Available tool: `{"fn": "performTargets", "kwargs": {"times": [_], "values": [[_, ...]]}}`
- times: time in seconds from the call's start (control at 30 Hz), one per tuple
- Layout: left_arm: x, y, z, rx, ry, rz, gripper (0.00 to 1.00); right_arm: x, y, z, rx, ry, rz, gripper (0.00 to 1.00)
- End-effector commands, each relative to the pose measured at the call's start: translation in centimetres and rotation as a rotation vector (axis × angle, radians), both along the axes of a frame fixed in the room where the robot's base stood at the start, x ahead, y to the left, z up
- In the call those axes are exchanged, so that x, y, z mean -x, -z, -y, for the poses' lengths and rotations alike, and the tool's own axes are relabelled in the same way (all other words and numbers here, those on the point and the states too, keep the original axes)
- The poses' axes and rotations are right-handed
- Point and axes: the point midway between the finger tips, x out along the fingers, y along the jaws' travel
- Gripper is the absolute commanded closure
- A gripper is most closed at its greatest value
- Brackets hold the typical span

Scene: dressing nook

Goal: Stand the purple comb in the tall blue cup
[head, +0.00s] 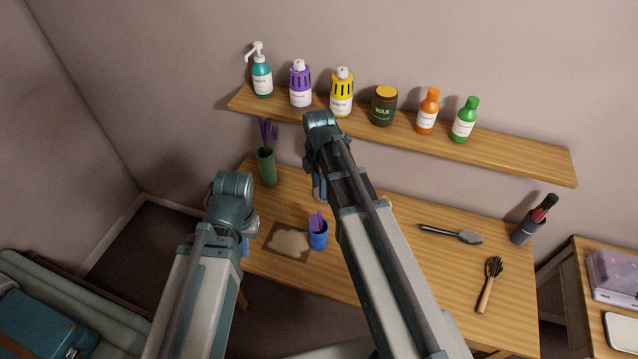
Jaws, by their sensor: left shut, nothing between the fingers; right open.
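The tall blue cup (319,242) stands upright on the wooden table, left of its middle. The purple comb (317,221) stands in it, tilted a little, with its upper part above the rim and its lower part hidden inside. My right gripper (319,190) is open, just above the comb in the picture and apart from it, partly hidden by its own arm. My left gripper (246,246) is shut and empty, left of the cup near the table's left edge, mostly hidden behind its arm.
A brown mat (275,252) lies left of the cup. A green vase (266,168) with purple stems stands behind. A hairbrush (454,235), wooden brush (489,285) and dark holder (524,231) are at right. A shelf (520,163) with several bottles overhangs the table's back.

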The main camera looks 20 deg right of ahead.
Motion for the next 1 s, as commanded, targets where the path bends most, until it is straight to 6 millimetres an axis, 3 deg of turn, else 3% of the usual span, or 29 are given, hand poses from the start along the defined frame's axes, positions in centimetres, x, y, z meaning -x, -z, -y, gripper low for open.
{"fn": "performTargets", "kwargs": {"times": [0.03, 0.4, 1.0], "values": [[0.0, -1.7, 0.0, 0.001, -0.002, 0.0, 1.0, 0.0, -1.7, 0.0, 0.0, 0.0, 0.0, 0.59], [0.0, -6.8, 0.0, 0.001, -0.005, -0.001, 1.0, 0.0, -6.8, 0.0, 0.0, 0.0, 0.0, 0.59], [0.0, -7.3, 0.0, 0.001, -0.003, -0.002, 1.0, 0.0, -7.3, 0.0, 0.0, 0.0, 0.0, 0.59]]}}
